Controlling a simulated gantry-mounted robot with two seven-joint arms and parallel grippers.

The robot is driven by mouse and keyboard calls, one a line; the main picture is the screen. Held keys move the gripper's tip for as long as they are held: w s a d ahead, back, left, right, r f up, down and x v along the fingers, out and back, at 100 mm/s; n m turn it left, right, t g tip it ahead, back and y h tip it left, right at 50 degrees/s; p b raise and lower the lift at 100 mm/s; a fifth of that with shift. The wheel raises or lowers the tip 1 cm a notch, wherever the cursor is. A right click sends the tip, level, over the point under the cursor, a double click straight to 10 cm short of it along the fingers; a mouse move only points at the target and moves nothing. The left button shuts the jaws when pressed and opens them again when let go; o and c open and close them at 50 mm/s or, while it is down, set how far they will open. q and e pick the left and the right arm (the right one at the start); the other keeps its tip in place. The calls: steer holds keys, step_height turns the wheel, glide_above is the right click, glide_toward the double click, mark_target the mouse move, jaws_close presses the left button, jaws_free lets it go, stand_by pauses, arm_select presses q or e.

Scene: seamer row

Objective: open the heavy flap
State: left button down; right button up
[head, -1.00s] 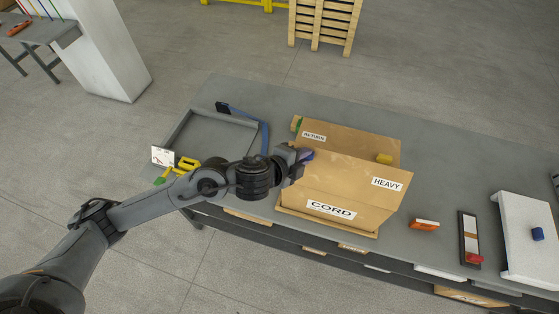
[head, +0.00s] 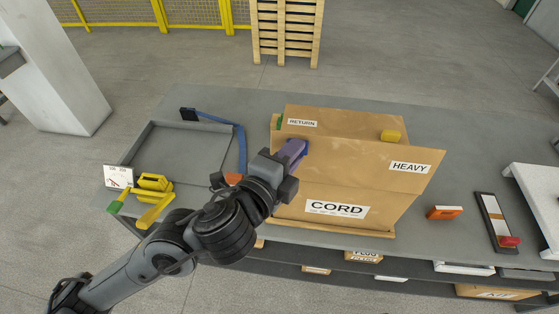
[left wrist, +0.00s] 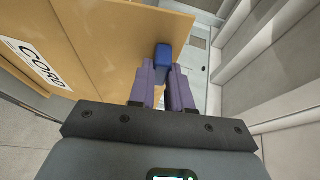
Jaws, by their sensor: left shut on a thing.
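A cardboard box with a CORD label stands on the grey bench. Its heavy flap (head: 350,162), labelled HEAVY, rises from the top of the front wall and tilts outward. My left gripper (head: 294,151) is at the flap's upper left corner. In the left wrist view, its purple fingers (left wrist: 163,88) are shut on a blue tab (left wrist: 163,57) at the cardboard edge. In the head view the fingers mostly hide the tab. The return flap (head: 340,123), labelled RETURN, stands behind. My right gripper is not in view.
A yellow block (head: 391,136) shows by the return flap. A grey tray (head: 150,133), a blue strap (head: 241,150) and yellow tools (head: 152,185) lie left of the box. An orange block (head: 445,213) and a dark holder (head: 495,222) lie to the right.

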arm_select(q)
steer(key=shift+s, duration=0.1)
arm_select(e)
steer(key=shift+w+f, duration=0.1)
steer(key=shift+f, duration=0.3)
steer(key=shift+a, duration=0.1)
arm_select(q)
steer(key=c, duration=1)
jaws_free()
steer(key=shift+c, duration=0.2)
steer(key=shift+s+r, duration=0.1)
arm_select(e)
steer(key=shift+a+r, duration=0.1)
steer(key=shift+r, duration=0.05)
